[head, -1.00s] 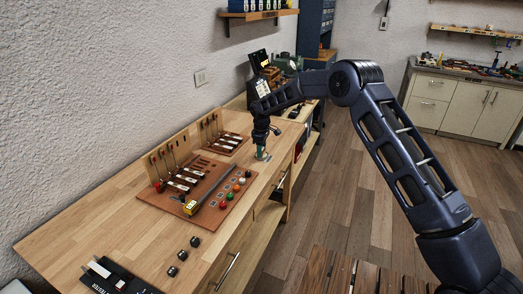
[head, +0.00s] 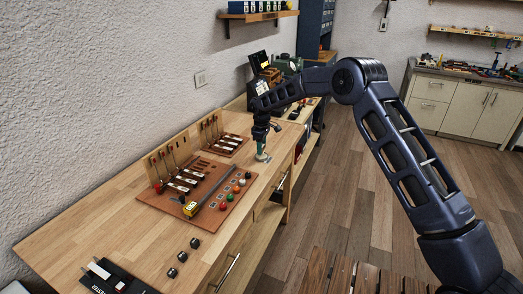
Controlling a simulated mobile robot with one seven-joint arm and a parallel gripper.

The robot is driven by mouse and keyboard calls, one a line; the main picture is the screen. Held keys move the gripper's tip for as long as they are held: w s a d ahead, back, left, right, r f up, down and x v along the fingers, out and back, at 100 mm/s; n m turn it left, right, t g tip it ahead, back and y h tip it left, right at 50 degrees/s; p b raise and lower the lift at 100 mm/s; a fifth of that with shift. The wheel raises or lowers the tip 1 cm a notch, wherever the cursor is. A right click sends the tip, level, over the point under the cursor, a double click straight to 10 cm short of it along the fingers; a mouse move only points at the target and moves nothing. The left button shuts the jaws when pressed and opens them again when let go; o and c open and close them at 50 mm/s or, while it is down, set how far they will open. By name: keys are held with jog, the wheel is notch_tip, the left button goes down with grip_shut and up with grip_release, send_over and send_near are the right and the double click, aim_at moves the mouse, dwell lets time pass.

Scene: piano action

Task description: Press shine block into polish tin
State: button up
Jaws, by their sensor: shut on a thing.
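My gripper (head: 261,141) points down at the far right part of the wooden workbench. It is shut on a small greenish piece (head: 261,147), which seems to be the shine block. Directly below it is a small pale grey round thing (head: 262,157) on the bench top, which seems to be the polish tin. The block's lower end is at or just above the tin; I cannot tell whether they touch. The fingers and the tin's inside are too small to make out.
A brown board (head: 190,198) with piano hammers, a yellow-ended bar (head: 190,208) and several coloured knobs lies left of the gripper. A smaller hammer board (head: 226,146) stands behind. Black blocks (head: 182,256) and a black tester (head: 117,277) lie near the front. Bare bench surrounds them.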

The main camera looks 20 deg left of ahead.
jog(key=shift+r, duration=2.3)
jog(key=w+d+f+m, duration=0.3)
jog(key=w+d+f, duration=0.15)
jog(key=d, duration=0.75)
jog(key=w+d+f+m, duration=0.35)
jog(key=w+d, duration=0.25)
jog(key=d, duration=0.5)
jog(key=w+d+f+m, duration=0.3)
jog(key=w+d+f, duration=0.15)
jog(key=d, duration=0.75)
jog(key=s+d+f+m, duration=0.2)
jog(key=d+m, duration=0.1)
jog(key=d, duration=0.9)
jog(key=s+d+f+m, duration=0.2)
jog(key=d+f+m, duration=0.1)
jog(key=d, duration=0.9)
jog(key=s+d+f+m, duration=0.2)
jog(key=d+f+m, duration=0.1)
jog(key=d, duration=1)
jog(key=shift+s+m, duration=0.15)
jog(key=shift+m, duration=0.2)
